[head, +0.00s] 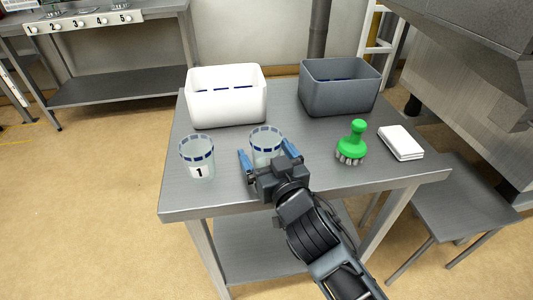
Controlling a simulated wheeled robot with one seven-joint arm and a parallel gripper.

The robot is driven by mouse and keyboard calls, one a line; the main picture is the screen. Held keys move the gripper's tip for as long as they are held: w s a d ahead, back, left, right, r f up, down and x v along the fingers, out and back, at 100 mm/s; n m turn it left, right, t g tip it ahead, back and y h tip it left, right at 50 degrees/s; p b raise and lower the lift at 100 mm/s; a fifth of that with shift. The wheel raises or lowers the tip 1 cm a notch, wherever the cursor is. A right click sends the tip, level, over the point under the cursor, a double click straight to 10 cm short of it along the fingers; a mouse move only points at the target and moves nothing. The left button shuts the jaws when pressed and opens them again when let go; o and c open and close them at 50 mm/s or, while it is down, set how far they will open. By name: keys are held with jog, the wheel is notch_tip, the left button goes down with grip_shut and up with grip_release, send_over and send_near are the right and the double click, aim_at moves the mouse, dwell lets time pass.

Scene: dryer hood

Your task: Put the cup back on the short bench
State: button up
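A pale, see-through cup (266,138) with a dark-blue band round its rim stands upright on the steel table (330,183). My gripper (266,150) reaches in from the lower right, its two blue fingers apart on either side of this cup. Whether the fingers touch the cup cannot be told; the gripper body hides its lower front. A second similar cup (197,158), labelled 1, stands upright to the left, clear of the gripper. The pictures do not name a short bench; a low grey bench (465,200) stands at the right.
A white bin (226,108) and a grey bin (340,97) stand at the table's back. A green brush (352,142) and folded white cloth (401,142) lie to the right. A steel bench (120,77) with a numbered strip is back left. A hood (480,60) overhangs the right.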

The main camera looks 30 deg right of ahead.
jog(key=shift+r, duration=0.15)
jog(key=shift+s, duration=0.35)
jog(key=s+a+b, duration=0.1)
jog(key=s+b, duration=0.1)
jog(key=s, duration=0.9)
jog(key=shift+s+a+r, duration=0.15)
jog(key=shift+a+r, duration=0.05)
jog(key=shift+r, duration=0.05)
jog(key=s+f+n+g+y, duration=0.1)
jog(key=s+f, duration=0.2)
jog(key=s, duration=0.4)
jog(key=s+f+n+y, duration=0.1)
jog(key=s+f, duration=0.1)
jog(key=s, duration=0.5)
jog(key=s+d+r+g, duration=0.1)
jog(key=s+r, duration=0.2)
jog(key=s, duration=1.1)
jog(key=shift+s+d+m, duration=0.2)
jog(key=shift+s+m, duration=0.1)
notch_tip(320, 180, up, 2)
jog(key=shift+r+p, duration=0.25)
jog(key=shift+p, duration=0.8)
